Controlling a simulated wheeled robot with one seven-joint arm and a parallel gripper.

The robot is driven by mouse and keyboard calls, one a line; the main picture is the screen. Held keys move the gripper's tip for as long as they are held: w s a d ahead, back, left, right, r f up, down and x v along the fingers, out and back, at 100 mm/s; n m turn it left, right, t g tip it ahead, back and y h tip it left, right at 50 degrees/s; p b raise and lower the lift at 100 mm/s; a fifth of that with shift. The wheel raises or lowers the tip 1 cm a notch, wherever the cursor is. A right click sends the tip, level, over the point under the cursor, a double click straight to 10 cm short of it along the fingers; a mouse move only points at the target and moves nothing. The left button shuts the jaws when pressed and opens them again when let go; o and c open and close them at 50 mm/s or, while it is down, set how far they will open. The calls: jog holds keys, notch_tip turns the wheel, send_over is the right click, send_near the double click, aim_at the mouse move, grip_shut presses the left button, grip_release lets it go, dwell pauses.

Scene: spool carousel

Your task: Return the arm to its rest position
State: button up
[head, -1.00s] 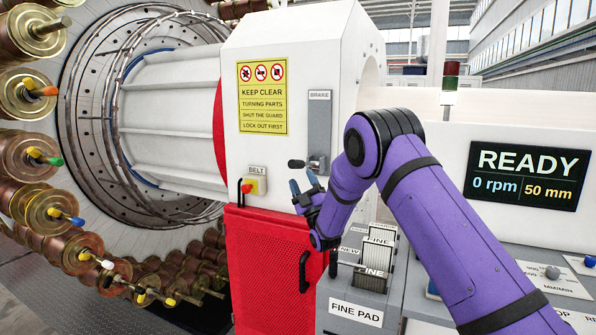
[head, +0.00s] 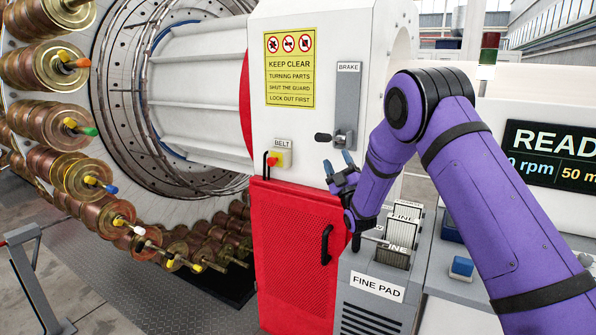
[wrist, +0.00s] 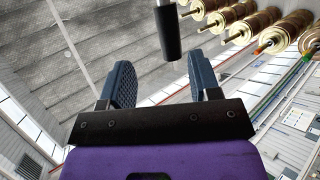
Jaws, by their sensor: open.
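My purple arm (head: 500,190) reaches in from the lower right in the head view, bent at a dark joint. My gripper (head: 338,165) is at its end, fingers pointing up, just below the black handle of the brake lever (head: 323,137). In the wrist view my gripper (wrist: 163,82) shows two blue ridged fingers spread wide with nothing between them. A black cylinder (wrist: 167,35), which looks like the brake handle, stands beyond the fingertips, apart from them.
A white machine housing with a yellow warning sign (head: 289,70) and a red mesh guard (head: 292,250) stands behind my gripper. The fine pad box (head: 376,287) is below my forearm. Spools (head: 60,130) ring the carousel at left. A grey rail stand (head: 35,280) is at lower left.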

jog(key=s+d+r+m+g+h, duration=0.2)
jog(key=d+r+m+g+h, duration=0.25)
jog(key=r, duration=0.55)
jog(key=s+d+r+m+g+h, duration=0.3)
jog(key=s+d+r+m+h, duration=0.15)
jog(key=s, duration=0.45)
jog(key=s+d+f+m+g, duration=0.1)
jog(key=s+f+m+g, duration=0.2)
jog(key=s, duration=1.7)
jog(key=s+d+f+m+g, duration=0.2)
jog(key=s+g, duration=0.7)
jog(key=s, duration=1.2)
jog(key=shift+d+f+m+h, duration=0.2)
jog(key=shift+f+m+h, duration=0.1)
jog(key=shift+f+m, duration=0.15)
